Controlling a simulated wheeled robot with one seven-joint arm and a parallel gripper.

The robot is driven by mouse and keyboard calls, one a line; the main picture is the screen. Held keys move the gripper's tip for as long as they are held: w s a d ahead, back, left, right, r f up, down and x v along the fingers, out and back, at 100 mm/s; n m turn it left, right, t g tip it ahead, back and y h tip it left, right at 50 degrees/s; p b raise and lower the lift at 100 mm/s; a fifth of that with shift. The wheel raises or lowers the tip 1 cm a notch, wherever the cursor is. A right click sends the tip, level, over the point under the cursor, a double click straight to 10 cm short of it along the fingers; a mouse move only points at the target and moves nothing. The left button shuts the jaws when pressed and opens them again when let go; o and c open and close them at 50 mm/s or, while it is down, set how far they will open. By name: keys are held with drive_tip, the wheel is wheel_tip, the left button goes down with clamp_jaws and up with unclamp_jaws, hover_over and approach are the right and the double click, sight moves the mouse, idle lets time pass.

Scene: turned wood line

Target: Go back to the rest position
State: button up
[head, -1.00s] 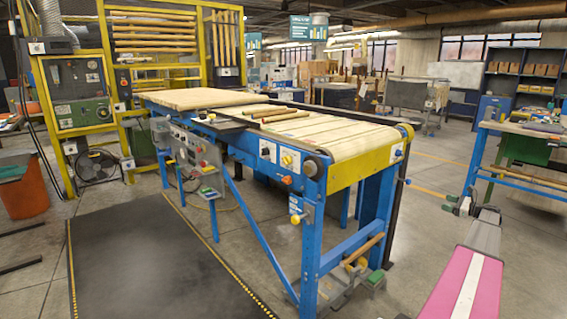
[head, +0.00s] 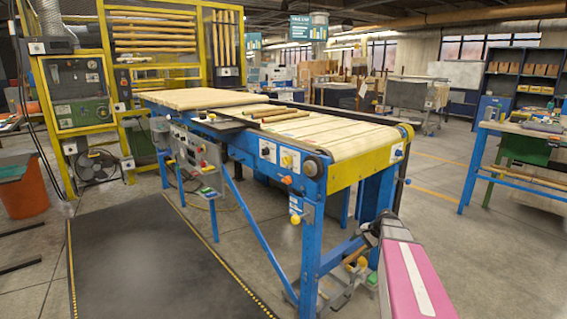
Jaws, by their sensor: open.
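My arm shows at the lower right in the head view, with its pink and white link pointing up from the bottom edge. My gripper (head: 362,263) is small and dark, beyond the end of that link, in front of the conveyor's lower right legs. Its fingers are hard to make out against the clutter there, and part of it is hidden. I see nothing held in it.
A blue and yellow conveyor table (head: 355,170) fills the middle, with wooden sticks (head: 275,116) and a wood panel (head: 200,98) on top. A blue workbench (head: 500,140) stands at right. A black floor mat (head: 150,255) lies clear at left; an orange bin (head: 25,195) stands beside it.

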drive_tip(key=s+a+n+g+h, duration=0.1)
drive_tip(key=s+a+n+h, duration=0.2)
drive_tip(key=s, duration=0.6)
drive_tip(key=s+a+n+g+h, duration=0.1)
drive_tip(key=s+a+n+h, duration=0.2)
drive_tip(key=s+a+n, duration=0.4)
drive_tip(key=s+a, duration=0.2)
drive_tip(key=a, duration=0.1)
drive_tip(key=shift+s+a+f, duration=0.15)
drive_tip(key=shift+s+f, duration=0.05)
drive_tip(key=shift+s, duration=0.05)
